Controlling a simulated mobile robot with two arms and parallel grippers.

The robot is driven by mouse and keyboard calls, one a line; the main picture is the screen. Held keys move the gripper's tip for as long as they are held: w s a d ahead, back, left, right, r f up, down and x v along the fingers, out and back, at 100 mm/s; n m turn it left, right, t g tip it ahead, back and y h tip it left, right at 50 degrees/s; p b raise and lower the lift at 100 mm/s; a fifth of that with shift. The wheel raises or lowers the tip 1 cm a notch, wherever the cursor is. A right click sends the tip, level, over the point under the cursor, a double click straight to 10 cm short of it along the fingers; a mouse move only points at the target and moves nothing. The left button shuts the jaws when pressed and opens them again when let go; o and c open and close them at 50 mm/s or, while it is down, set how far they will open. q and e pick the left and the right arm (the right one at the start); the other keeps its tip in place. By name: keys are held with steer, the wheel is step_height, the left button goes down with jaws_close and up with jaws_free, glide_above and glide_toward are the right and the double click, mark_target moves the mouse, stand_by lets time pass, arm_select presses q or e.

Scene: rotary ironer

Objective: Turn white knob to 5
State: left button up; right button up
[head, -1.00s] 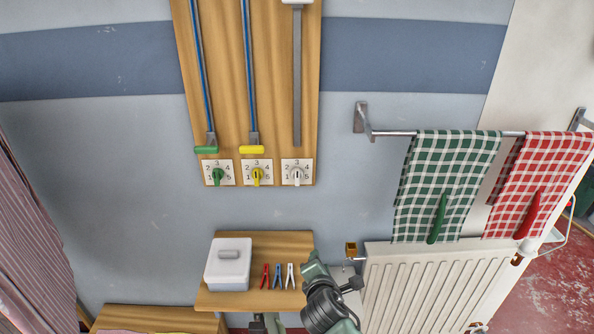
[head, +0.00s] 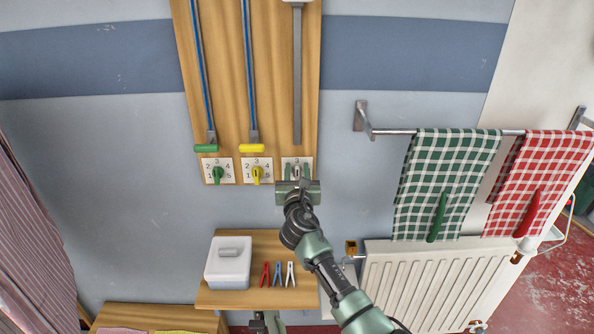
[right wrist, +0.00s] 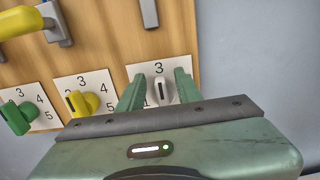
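The white knob (head: 297,173) sits on a white dial plate at the lower right of the wooden board. In the right wrist view the white knob (right wrist: 160,91) stands about upright below the 3; a 1 shows at its left, and the 5 is hidden. My right gripper (head: 298,175) is at this dial. In the right wrist view its two fingers (right wrist: 159,90) are apart, one on each side of the knob, with gaps visible. I cannot tell whether the fingertips touch the plate.
A green knob (head: 218,175) and a yellow knob (head: 257,175) are on dials to the left. Green and yellow lever handles hang above them. A shelf (head: 240,298) below carries a white box (head: 229,263) and pegs. Towels (head: 446,170) hang over a radiator at right.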

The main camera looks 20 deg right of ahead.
steer(key=shift+w+d, duration=0.15)
steer(key=shift+w, duration=0.15)
jaws_close()
steer(key=shift+s+f, duration=0.1)
steer(key=shift+f, duration=0.05)
